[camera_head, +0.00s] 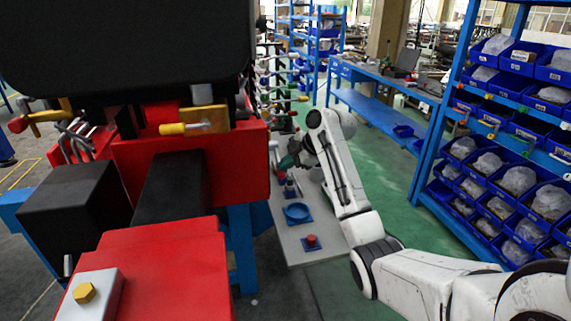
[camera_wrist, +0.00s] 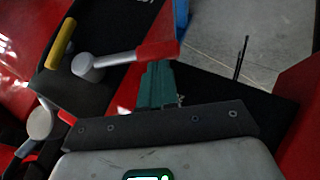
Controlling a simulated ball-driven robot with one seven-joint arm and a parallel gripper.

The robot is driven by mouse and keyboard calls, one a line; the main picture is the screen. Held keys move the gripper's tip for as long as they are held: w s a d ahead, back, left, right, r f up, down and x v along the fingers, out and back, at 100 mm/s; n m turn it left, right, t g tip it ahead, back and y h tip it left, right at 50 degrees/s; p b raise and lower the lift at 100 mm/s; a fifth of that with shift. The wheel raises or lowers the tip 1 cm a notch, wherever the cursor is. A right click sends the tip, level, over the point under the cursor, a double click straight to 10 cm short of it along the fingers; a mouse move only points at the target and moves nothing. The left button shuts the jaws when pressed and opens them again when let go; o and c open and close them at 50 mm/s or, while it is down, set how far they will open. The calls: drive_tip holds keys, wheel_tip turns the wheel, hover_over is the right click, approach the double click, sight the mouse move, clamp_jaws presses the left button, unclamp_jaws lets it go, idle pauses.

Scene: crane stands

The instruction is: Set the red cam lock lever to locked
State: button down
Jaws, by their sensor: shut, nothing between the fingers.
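In the wrist view a lever with a round grey hub, a grey arm and a red grip (camera_wrist: 157,50) lies across the upper middle, the grip pointing right. I take it to be the red cam lock lever. My gripper (camera_wrist: 160,66) is shut and empty, its teal fingers close together. The fingertips are right at the near edge of the red grip; I cannot tell whether they touch it. In the head view my gripper (camera_head: 287,163) is small, beside the red machine's right side, above a grey panel. The lever is not clear there.
A yellow-handled part (camera_wrist: 60,44) and another round grey hub (camera_wrist: 40,123) are left of the fingers. The grey panel (camera_head: 283,242) bears a blue dish (camera_head: 297,212) and a red button (camera_head: 311,240). The red machine (camera_head: 210,165) stands close left; blue-bin shelves (camera_head: 500,150) stand right.

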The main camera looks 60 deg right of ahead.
drive_tip(key=shift+f, duration=0.1)
wheel_tip(320, 180, down, 3)
drive_tip(key=t+h+b, duration=0.1)
drive_tip(key=b, duration=0.4)
drive_tip(key=shift+w+n+b, duration=0.1)
drive_tip(key=shift+n+b, duration=0.2)
drive_tip(key=w+d+f+n+t+h+b, duration=0.3)
drive_tip(key=t+b, duration=0.4)
drive_tip(key=b, duration=1.9)
wheel_tip(320, 180, down, 2)
drive_tip(key=shift+w+d+f+n+t+h, duration=0.2)
drive_tip(key=shift+w+d+n+t+h, duration=0.15)
drive_tip(key=shift+d+n+h, duration=0.4)
drive_tip(key=shift+w+r+b, duration=0.1)
drive_tip(key=shift+b, duration=0.3)
